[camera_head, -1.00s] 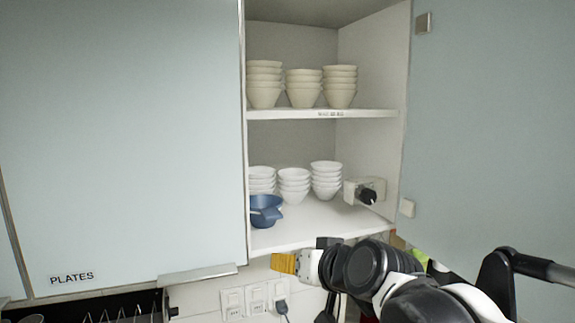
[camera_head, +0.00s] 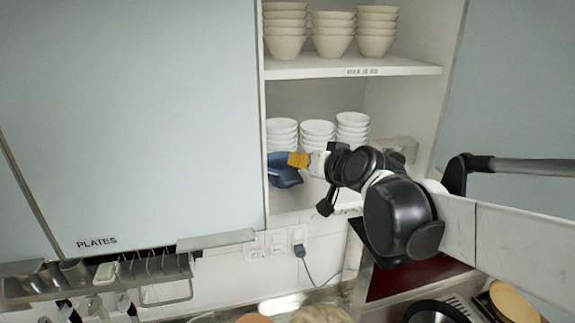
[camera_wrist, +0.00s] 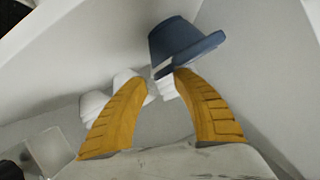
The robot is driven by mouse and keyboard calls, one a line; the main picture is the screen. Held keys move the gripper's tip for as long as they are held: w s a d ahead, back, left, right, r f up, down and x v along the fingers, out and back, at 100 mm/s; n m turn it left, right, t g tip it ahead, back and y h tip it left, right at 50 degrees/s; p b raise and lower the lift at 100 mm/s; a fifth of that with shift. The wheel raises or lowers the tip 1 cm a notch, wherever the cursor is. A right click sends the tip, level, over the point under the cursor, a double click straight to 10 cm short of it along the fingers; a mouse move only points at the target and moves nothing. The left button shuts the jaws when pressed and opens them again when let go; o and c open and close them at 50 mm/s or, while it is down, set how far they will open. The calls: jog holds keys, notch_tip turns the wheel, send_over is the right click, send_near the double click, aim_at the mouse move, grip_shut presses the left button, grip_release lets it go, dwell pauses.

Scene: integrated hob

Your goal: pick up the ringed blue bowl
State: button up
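The blue bowl (camera_head: 284,174) stands at the front left of the lower cupboard shelf. In the wrist view the bowl (camera_wrist: 176,38) is just beyond the yellow fingertips, its rim edge close to the right one. Whether they touch I cannot tell. My gripper (camera_head: 297,159) is at the bowl's right side in the head view. In the wrist view my gripper (camera_wrist: 164,77) is open, its two fingers apart with nothing held between them. The ring mark is not visible.
Stacked white bowls (camera_head: 318,133) stand behind the blue bowl; cream bowls (camera_head: 333,35) fill the upper shelf (camera_head: 350,68). The closed PLATES door (camera_head: 130,120) borders the opening on the left. A pale boxy item (camera_head: 399,149) is at the shelf's right.

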jog(key=x, duration=0.4)
jog(key=shift+w+d+p, duration=0.2)
jog(key=shift+p, duration=0.15)
jog(key=shift+s+r, duration=0.1)
jog(key=shift+s, duration=0.15)
jog(key=shift+w, duration=0.15)
grip_shut()
